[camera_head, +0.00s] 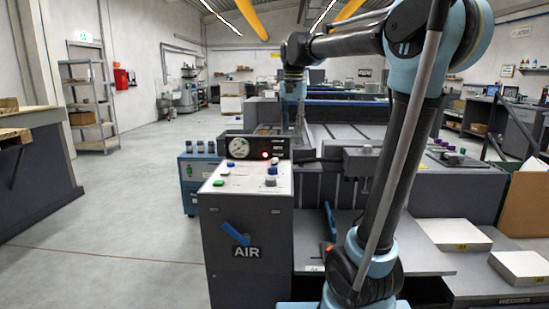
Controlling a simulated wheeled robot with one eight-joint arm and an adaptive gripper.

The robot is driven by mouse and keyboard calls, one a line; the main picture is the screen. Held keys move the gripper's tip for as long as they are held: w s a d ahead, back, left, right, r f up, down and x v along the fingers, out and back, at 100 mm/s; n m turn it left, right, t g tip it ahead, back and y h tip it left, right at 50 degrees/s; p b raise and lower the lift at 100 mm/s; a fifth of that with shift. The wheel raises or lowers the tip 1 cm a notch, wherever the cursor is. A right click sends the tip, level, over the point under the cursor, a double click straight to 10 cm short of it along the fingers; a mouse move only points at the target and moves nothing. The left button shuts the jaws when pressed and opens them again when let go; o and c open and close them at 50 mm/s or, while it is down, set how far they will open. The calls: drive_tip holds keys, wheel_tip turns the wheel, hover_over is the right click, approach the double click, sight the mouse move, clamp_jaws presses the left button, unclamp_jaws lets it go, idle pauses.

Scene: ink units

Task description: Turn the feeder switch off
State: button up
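A dark grey control cabinet (222,275) stands just in front of me, with a pale sloped panel on top. The panel carries a blue control (231,164), a red button (225,171), a green button (218,183) and grey-blue knobs (271,176). No label there is readable, so I cannot tell which is the feeder switch. A red lamp (265,155) glows beside a round gauge (239,147) behind the panel. My gripper (291,124) hangs down behind the cabinet, small and dark. Its fingers are not clear, and I see nothing in it.
A tilted blue lever (235,234) marked AIR is on the cabinet front. A blue unit (199,180) with several knobs stands behind left. A large grey machine (345,115) fills the back middle. Pale boxes (454,234) lie at right. The floor at left is clear.

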wheel_tip(320, 180, up, 4)
drive_tip(key=m, duration=0.1)
hover_over(275, 158)
drive_tip(key=f, duration=1.7)
drive_tip(key=shift+w+f, duration=0.25)
clamp_jaws()
